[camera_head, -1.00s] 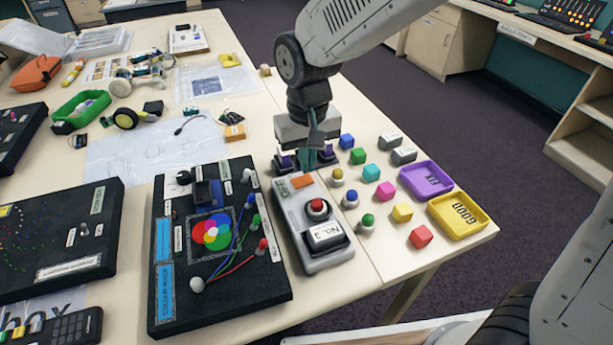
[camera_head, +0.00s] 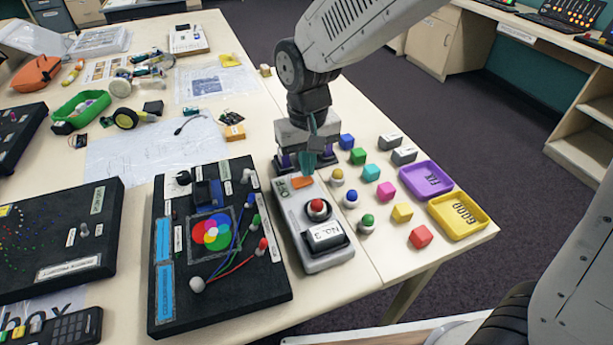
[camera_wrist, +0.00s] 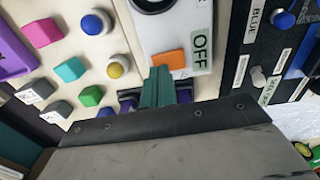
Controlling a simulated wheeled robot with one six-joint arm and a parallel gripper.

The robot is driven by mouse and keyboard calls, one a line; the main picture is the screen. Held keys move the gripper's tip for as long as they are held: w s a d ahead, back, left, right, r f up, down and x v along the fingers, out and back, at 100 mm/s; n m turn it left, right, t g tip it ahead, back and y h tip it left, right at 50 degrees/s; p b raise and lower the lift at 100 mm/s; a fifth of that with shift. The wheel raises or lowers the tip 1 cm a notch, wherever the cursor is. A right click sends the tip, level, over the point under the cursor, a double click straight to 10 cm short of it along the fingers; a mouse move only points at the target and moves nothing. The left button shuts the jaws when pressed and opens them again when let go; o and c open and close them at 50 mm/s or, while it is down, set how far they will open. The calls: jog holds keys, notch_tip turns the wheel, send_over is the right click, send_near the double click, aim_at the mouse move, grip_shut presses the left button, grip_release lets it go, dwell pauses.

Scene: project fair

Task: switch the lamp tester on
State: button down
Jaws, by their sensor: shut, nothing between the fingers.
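The lamp tester is a light grey box (camera_head: 290,222) lying on the table, with a red-topped lamp (camera_head: 317,208) and a "No. 3" label. An orange switch (camera_head: 302,182) is at its far end, next to a green label (camera_head: 282,186). In the wrist view this label (camera_wrist: 202,50) reads OFF, beside the orange switch (camera_wrist: 168,60). My gripper (camera_head: 306,170) is shut and empty, with its green fingertips at the switch's far edge. In the wrist view the fingertips (camera_wrist: 160,74) overlap the switch's near edge; I cannot tell whether they touch it.
A black colour-mixing board (camera_head: 170,310) lies close to the left of the tester. Lamps and coloured cubes, such as a pink cube (camera_head: 386,191), stand to the right. Beyond them are a purple tray (camera_head: 447,184) and a yellow tray (camera_head: 484,222) near the table's right edge.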

jog(key=shift+f, duration=0.45)
jog(key=shift+r, duration=3.5)
jog(key=s+d+r+m, duration=0.1)
jog(key=s+d+r, duration=0.2)
jog(key=s+d, duration=0.7)
jog(key=s+d+r+m+t, duration=0.1)
jog(key=s+d+r+m, duration=0.1)
jog(key=s+d, duration=0.7)
jog(key=d+r, duration=0.1)
jog(key=d, duration=0.1)
jog(key=shift+s+d, duration=0.4)
